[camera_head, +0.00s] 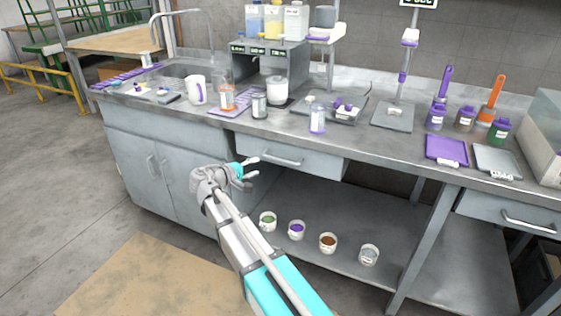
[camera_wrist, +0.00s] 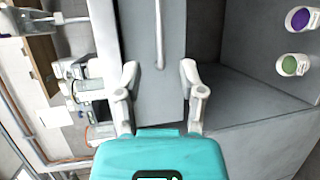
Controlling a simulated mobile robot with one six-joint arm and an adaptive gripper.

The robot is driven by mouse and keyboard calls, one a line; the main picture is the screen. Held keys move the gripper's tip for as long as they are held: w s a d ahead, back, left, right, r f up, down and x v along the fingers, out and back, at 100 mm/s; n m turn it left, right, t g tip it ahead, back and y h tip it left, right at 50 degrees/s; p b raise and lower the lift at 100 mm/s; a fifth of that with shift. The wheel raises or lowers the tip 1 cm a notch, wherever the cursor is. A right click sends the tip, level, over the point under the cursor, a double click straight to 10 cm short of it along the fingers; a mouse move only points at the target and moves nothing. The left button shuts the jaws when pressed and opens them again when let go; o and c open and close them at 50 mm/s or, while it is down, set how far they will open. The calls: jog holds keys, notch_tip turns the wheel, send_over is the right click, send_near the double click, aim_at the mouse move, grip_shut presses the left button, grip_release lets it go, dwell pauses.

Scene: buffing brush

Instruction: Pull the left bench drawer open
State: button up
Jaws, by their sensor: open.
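The left bench drawer (camera_head: 318,164) is a grey front under the bench top, right of the sink cabinet. It looks closed. Its horizontal bar handle (camera_head: 275,160) is silver. My gripper (camera_head: 250,171) is near the handle's left end in the head view. In the wrist view, which is turned sideways, the open fingers (camera_wrist: 159,76) point at the drawer front (camera_wrist: 135,45). The handle (camera_wrist: 159,35) runs up the picture, lined up with the gap between the fingers. The fingers hold nothing. I cannot tell how far they are from the handle.
Several labelled tubs, including a purple one (camera_head: 297,230), stand on the lower shelf (camera_head: 335,200). The bench top (camera_head: 370,145) above holds jars, trays and a dispenser (camera_head: 268,70). A cabinet (camera_head: 165,170) is at left. A second drawer (camera_head: 510,213) is at right.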

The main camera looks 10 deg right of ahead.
aim_at(279, 159)
jog(key=b+x, duration=0.2)
jog(key=x, duration=0.9)
jog(key=shift+w+d, duration=0.1)
grip_shut()
